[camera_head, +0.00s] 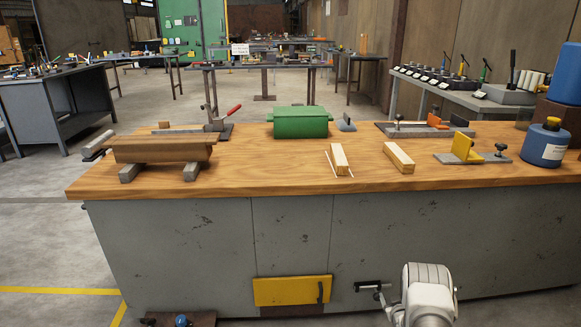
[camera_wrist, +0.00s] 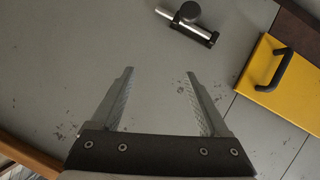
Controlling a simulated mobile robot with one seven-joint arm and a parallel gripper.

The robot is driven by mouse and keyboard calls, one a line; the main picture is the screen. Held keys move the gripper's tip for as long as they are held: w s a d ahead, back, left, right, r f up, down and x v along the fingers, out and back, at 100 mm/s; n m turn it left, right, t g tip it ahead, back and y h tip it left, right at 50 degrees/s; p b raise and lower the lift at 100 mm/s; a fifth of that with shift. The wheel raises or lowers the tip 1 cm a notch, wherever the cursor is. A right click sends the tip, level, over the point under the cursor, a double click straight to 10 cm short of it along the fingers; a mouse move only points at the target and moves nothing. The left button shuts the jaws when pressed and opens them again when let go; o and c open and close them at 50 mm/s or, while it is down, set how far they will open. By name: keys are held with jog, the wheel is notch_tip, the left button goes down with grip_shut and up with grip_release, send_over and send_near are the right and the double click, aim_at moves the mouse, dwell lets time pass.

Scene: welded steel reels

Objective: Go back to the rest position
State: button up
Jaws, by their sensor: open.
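My gripper (camera_wrist: 158,98) shows in the wrist view with its two fingers wide apart and nothing between them. It faces the grey front panel (camera_wrist: 95,40) of the workbench. In the head view, a white part of my arm (camera_head: 428,295) is low in front of the bench at the right, and the gripper fingers cannot be made out there.
The wooden bench top (camera_head: 250,172) holds a green box (camera_head: 300,122), a brown piece on grey blocks (camera_head: 160,150), two wooden blocks and a blue container (camera_head: 543,147). A yellow panel with a black handle (camera_head: 291,290) and a black latch (camera_head: 372,286) are on the bench front.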

jog(key=w+a+r+m+g, duration=0.1)
jog(key=a+r, duration=0.2)
jog(key=r, duration=1.2)
jog(key=w+a+r+m+g, duration=0.1)
jog(key=a+r+g, duration=0.1)
jog(key=r, duration=1.4)
jog(key=s+a+r+g, duration=0.1)
jog(key=s+a+r, duration=0.3)
jog(key=s+r, duration=0.35)
jog(key=s+a+r+m+y, duration=0.1)
jog(key=s+a+r, duration=0.3)
jog(key=s+r, duration=0.3)
jog(key=s+a+r+g, duration=0.1)
jog(key=s+a+r, duration=0.4)
jog(key=s, duration=0.3)
jog(key=s+a+g+y, duration=0.1)
jog(key=s+a, duration=0.2)
jog(key=s, duration=0.8)
jog(key=s+a+g, duration=0.1)
jog(key=s+a, duration=0.2)
jog(key=s, duration=0.8)
notch_tip(320, 180, up, 29)
jog(key=p, duration=2.8)
jog(key=shift+w+d+f+p, duration=0.2)
jog(key=shift+d+p, duration=0.1)
